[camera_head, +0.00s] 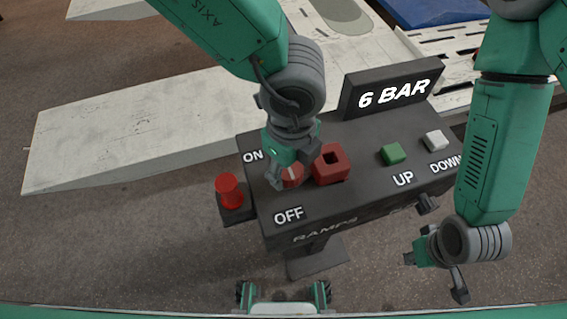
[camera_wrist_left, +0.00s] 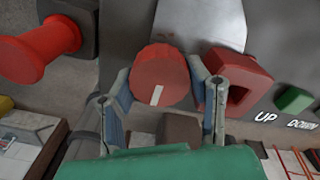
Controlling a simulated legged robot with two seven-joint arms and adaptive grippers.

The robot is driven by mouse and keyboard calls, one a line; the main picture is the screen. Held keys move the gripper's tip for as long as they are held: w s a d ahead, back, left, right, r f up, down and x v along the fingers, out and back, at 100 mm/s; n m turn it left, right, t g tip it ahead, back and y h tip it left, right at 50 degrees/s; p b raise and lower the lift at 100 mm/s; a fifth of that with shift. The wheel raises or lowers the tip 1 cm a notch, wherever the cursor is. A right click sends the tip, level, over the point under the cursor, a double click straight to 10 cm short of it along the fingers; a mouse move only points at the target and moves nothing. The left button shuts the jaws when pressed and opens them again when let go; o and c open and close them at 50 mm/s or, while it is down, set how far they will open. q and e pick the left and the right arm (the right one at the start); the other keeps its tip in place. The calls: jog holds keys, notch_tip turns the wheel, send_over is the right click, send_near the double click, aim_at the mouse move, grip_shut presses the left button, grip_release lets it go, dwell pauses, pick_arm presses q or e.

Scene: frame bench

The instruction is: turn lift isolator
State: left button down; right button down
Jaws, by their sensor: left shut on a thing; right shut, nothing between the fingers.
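The lift isolator is a round red knob (camera_head: 291,177) with a white mark, on the dark control box (camera_head: 350,205) between the ON and OFF labels. In the left wrist view the knob (camera_wrist_left: 158,72) sits between the two fingers, its white mark pointing down and slightly left. My left gripper (camera_head: 291,167) comes from above and is shut on the knob, hiding part of it in the head view. My right gripper (camera_head: 436,272) is shut and empty, off the front right of the box, apart from it.
A red square block with a hole (camera_head: 330,164) stands close right of the knob. A red mushroom button (camera_head: 230,191) is at the box's left. Green UP (camera_head: 393,153) and white DOWN (camera_head: 436,140) buttons are right, with a 6 BAR sign (camera_head: 392,92) behind.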

pick_arm(q)
jog(key=shift+d, duration=0.1)
jog(key=c, duration=0.8)
grip_release()
jog(key=shift+r, duration=0.1)
jog(key=shift+r, duration=0.2)
notch_tip(320, 180, up, 7)
jog(key=shift+r, duration=0.15)
